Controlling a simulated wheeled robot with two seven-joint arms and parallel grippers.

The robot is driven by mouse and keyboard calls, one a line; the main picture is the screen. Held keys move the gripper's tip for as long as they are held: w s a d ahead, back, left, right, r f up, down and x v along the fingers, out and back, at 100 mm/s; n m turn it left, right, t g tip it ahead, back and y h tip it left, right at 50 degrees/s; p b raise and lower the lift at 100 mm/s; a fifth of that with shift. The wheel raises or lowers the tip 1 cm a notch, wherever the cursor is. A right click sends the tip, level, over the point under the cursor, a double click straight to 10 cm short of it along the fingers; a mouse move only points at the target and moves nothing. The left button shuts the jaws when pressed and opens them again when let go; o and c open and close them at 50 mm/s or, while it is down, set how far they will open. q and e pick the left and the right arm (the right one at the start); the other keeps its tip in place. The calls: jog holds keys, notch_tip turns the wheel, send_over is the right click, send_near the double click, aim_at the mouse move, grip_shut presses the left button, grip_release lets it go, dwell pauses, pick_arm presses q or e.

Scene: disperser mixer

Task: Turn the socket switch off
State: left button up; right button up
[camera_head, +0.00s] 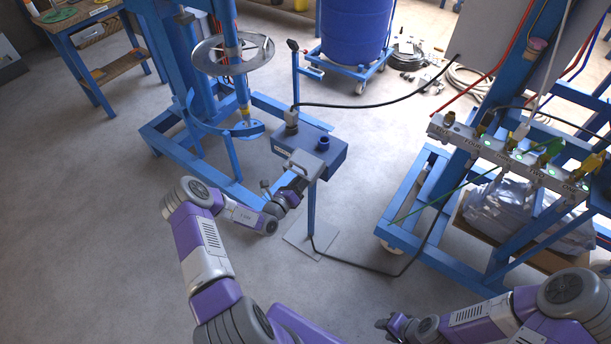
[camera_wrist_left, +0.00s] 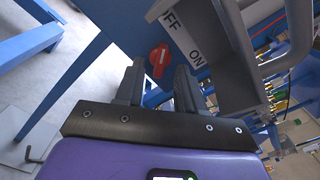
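A blue socket box (camera_head: 318,148) stands on a post, with a plug and black cable in its top and a grey bracket (camera_head: 303,164) on its near side. My right gripper (camera_head: 388,327) is low in the head view, away from the box.
A blue mixer frame (camera_head: 180,130) with a round metal plate stands left of the box. At right, a blue stand (camera_head: 415,225) carries a grey panel of connectors (camera_head: 510,160) with green lights and cables. A black cable runs across the floor. Open floor lies at left.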

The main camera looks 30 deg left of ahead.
pick_arm(q)
jog(key=s, duration=0.5)
jog(key=shift+s+a, duration=0.1)
jog(key=shift+a, duration=0.1)
